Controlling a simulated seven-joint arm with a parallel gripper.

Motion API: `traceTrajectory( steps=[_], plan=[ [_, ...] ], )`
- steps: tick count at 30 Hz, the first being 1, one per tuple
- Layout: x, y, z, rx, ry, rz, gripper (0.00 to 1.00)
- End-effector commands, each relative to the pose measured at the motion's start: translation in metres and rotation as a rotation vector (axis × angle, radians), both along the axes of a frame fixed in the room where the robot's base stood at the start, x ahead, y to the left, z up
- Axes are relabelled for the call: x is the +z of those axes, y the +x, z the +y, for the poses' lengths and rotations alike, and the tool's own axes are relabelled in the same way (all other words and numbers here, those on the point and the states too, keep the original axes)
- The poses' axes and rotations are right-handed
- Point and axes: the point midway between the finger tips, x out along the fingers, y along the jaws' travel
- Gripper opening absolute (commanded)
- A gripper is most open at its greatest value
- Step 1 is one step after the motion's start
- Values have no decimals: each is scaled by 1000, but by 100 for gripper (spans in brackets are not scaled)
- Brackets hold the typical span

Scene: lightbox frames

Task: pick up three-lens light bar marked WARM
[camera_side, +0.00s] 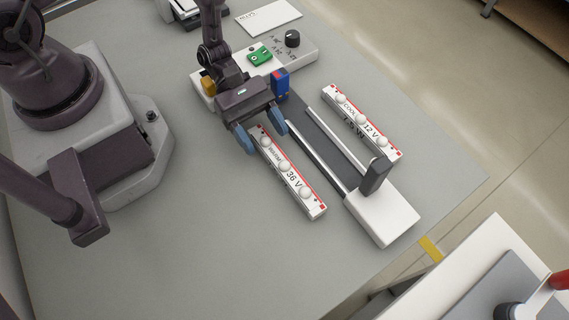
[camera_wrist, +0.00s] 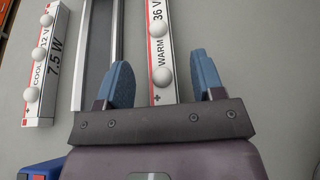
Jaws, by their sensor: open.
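The light bar marked WARM and 36 V (camera_side: 296,186) lies on the grey table, white with red edge marks and round white lenses. In the wrist view its near part (camera_wrist: 161,50) lies between my two fingers, with two lenses showing. My gripper (camera_side: 264,137) is open over the near end of this bar, one blue finger to each side. In the wrist view the gripper (camera_wrist: 160,82) holds nothing. I cannot tell the exact height of the fingertips above the bar. The bar marked COOL and 12 V (camera_side: 362,122) lies apart to the right; it also shows in the wrist view (camera_wrist: 44,70).
A rail fixture with a white end block (camera_side: 383,218) and a dark upright (camera_side: 375,176) lies between the bars, close beside my gripper. A white control box (camera_side: 300,52) with a knob and a green part stands behind. The table front left is clear.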

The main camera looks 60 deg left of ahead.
Motion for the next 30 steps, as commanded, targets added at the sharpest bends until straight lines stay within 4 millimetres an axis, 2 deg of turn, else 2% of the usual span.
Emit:
traceTrajectory(
  steps=[4,11,14,18,19,30],
  plan=[
    [-6,0,-13,-1,1,0,62],
    [-6,0,-14,1,1,0,62],
    [-6,0,-14,1,1,0,43],
    [-6,0,-14,1,1,0,11],
    [-6,0,-14,1,1,0,6],
    [-1,1,-14,1,0,-1,6]
  ],
)
